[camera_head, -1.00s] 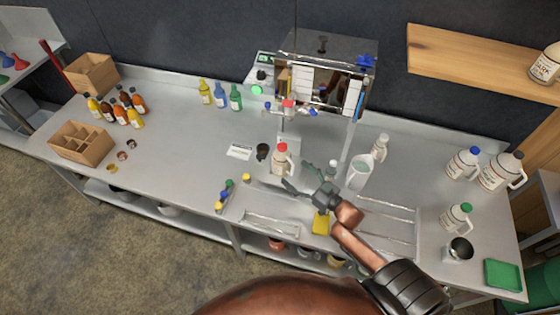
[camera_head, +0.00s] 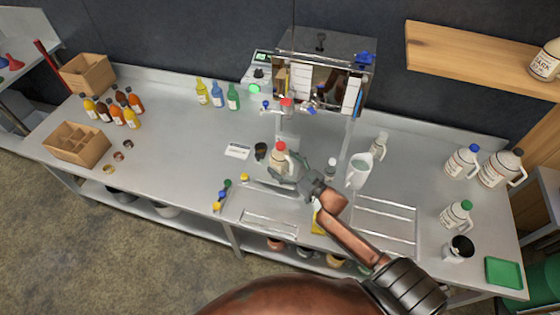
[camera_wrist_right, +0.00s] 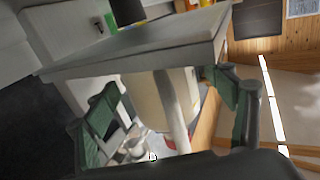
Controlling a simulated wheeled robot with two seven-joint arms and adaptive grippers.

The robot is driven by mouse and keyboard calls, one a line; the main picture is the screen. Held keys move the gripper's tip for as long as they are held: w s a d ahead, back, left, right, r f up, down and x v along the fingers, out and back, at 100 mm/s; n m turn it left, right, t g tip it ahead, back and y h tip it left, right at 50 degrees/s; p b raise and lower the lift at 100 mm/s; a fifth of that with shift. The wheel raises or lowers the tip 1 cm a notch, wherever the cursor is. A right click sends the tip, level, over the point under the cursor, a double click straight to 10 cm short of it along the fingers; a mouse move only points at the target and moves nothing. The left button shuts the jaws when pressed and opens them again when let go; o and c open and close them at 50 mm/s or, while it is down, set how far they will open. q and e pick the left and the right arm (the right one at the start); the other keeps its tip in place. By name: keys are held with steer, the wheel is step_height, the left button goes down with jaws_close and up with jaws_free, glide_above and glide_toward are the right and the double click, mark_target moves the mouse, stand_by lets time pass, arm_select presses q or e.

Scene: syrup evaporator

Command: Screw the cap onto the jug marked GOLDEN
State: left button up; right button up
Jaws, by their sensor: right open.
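A cream jug with a red top (camera_head: 280,158) stands near the middle of the steel bench, in front of the evaporator. Its label is too small to read, so I cannot tell whether it says GOLDEN. I cannot tell whether the red cap (camera_head: 280,146) is screwed down or only resting. My right gripper (camera_head: 288,172) is open at the jug's lower body, coming from the front right. In the right wrist view its green fingers stand either side of the pale jug (camera_wrist_right: 163,100) and its handle, with gaps visible. My left gripper is not in view.
The evaporator (camera_head: 320,60) stands behind the jug. A dark cup (camera_head: 261,151) is close on its left, a white pitcher (camera_head: 359,170) to the right. More jugs (camera_head: 462,162) stand at the right. Small bottles (camera_head: 217,95) and a divided wooden crate (camera_head: 78,144) are at the left.

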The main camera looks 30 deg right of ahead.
steer(key=shift+w+a, duration=0.15)
steer(key=shift+w, duration=0.3)
steer(key=shift+c, duration=0.4)
steer(key=c, duration=1.7)
steer(key=shift+r, duration=0.1)
steer(key=shift+c, duration=0.6)
steer(key=shift+r, duration=0.1)
